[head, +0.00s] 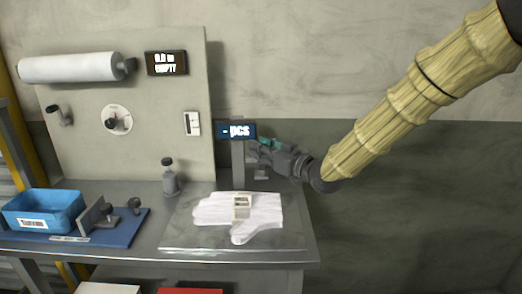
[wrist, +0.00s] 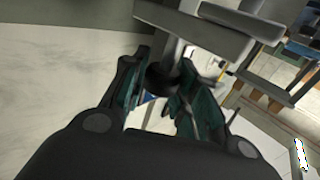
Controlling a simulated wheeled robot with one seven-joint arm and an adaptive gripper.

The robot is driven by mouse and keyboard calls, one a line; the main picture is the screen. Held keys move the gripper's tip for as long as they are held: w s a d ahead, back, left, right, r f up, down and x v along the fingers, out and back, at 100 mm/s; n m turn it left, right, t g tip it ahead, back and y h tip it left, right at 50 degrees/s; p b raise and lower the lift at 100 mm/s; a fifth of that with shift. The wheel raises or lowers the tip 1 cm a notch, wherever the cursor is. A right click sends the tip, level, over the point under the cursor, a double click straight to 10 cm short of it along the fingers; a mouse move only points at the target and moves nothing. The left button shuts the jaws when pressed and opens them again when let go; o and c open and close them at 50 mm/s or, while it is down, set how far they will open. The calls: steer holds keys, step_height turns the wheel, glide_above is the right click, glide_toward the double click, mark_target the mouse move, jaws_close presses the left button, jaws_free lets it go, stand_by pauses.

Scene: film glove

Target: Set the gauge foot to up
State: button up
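The gauge is a grey post (head: 238,165) with a blue "- pcs" display (head: 237,130) at the back right of the bench. A white glove (head: 215,210) lies flat in front of it, with a small pale square frame (head: 242,206) on top. My gripper (head: 262,150) is just right of the post. In the wrist view, its two teal-padded fingers (wrist: 163,95) are apart, on either side of a dark round knob (wrist: 162,78) below grey gauge parts (wrist: 215,30). I cannot tell whether they press on the knob. The foot's height is unclear.
A grey panel (head: 80,145) with a white roll (head: 72,67), a dark display (head: 167,63) and a dial (head: 117,120) stands behind the bench. A blue bin (head: 42,210) sits at far left. Bare wall lies right.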

steer(key=o, duration=0.4)
steer(key=v, duration=1.2)
